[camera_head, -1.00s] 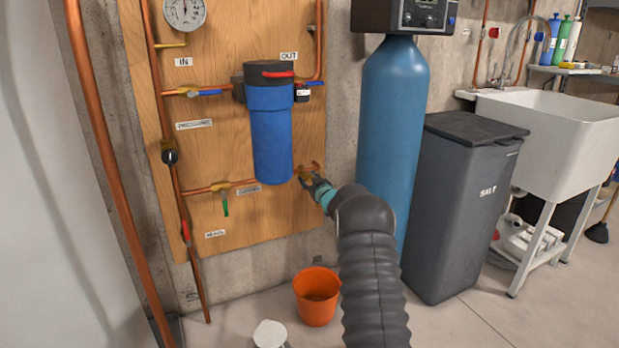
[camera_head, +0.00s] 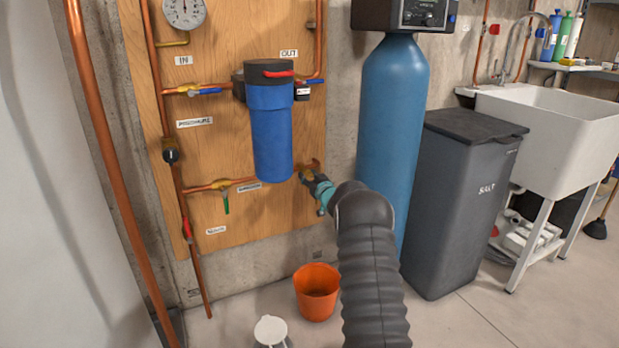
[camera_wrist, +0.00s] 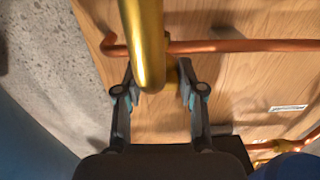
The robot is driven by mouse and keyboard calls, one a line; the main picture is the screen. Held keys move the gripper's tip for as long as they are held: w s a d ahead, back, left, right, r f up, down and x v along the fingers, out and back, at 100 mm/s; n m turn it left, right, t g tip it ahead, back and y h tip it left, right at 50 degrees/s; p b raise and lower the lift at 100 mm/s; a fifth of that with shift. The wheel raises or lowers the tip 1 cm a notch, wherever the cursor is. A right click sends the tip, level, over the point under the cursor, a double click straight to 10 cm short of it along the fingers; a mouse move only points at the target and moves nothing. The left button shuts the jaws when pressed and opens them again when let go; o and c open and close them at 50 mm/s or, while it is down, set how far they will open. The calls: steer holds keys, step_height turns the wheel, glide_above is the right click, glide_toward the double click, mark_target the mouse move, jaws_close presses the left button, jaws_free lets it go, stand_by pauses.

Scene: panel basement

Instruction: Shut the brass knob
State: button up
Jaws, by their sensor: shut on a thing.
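A brass tap (camera_head: 305,178) is on the wooden panel, at the right end of the lower copper pipe, beside the blue filter housing. In the wrist view its thick brass spout (camera_wrist: 145,45) comes down from the top, nearer the camera than the panel. My gripper (camera_head: 319,188) is at the tap in the head view. In the wrist view the two fingers of my gripper (camera_wrist: 158,90) stand either side of a brass part behind the spout's end, shut on the knob. The knob itself is mostly hidden by the spout and fingers.
The blue filter housing (camera_head: 271,140) hangs just left of my gripper. The blue tank (camera_head: 393,120) stands close on the right, beside the grey salt bin (camera_head: 460,200). An orange bucket (camera_head: 316,295) and a white-topped object (camera_head: 270,331) are on the floor below.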

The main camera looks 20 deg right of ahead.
steer(key=o, duration=0.8)
steer(key=shift+o, duration=0.2)
steer(key=shift+s, duration=0.1)
steer(key=s, duration=1.2)
steer(key=shift+d, duration=0.25)
